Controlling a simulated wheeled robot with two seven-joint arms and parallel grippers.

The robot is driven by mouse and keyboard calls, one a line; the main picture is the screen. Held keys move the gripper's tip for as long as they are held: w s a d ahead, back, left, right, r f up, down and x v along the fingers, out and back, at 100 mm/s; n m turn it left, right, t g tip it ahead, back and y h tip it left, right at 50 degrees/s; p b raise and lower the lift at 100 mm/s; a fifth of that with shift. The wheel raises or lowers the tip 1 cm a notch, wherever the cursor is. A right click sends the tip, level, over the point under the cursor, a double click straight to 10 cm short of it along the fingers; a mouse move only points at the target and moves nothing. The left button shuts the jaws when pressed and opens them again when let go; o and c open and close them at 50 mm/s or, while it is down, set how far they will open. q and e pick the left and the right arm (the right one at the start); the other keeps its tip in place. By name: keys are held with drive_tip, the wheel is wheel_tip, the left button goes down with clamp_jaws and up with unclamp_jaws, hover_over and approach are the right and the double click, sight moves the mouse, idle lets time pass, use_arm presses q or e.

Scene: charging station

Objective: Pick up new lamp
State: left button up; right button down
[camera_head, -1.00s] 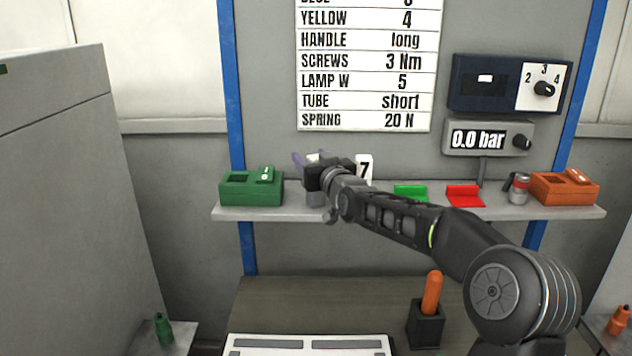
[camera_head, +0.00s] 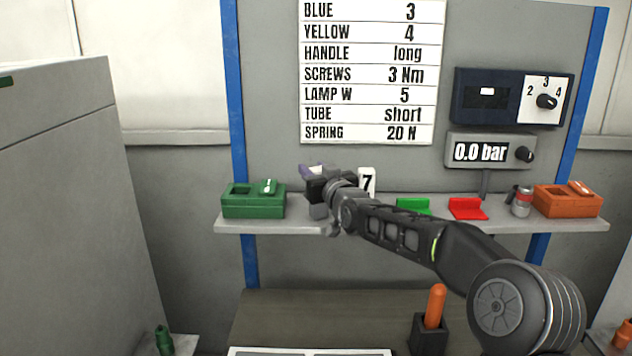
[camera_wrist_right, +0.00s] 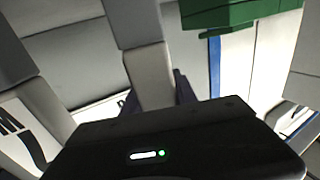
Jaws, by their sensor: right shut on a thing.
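My right gripper (camera_head: 314,174) is over the shelf, just left of the white card marked 7 (camera_head: 366,181). In the right wrist view a pale grey piece (camera_wrist_right: 150,72) stands between the dark fingers, beyond the black gripper body. Its full shape cannot be made out. My left gripper is not in view.
The shelf (camera_head: 233,228) also holds a green box (camera_head: 253,207), green and red holders (camera_head: 468,210), a small can (camera_head: 522,203) and an orange box (camera_head: 567,203). An orange-handled tool (camera_head: 435,305) stands in a black holder below. A grey cabinet (camera_head: 60,210) stands left.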

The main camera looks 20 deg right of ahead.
wheel_tip(320, 180, up, 10)
drive_tip(key=b, duration=0.1)
drive_tip(key=shift+f, duration=0.1)
idle(0.9)
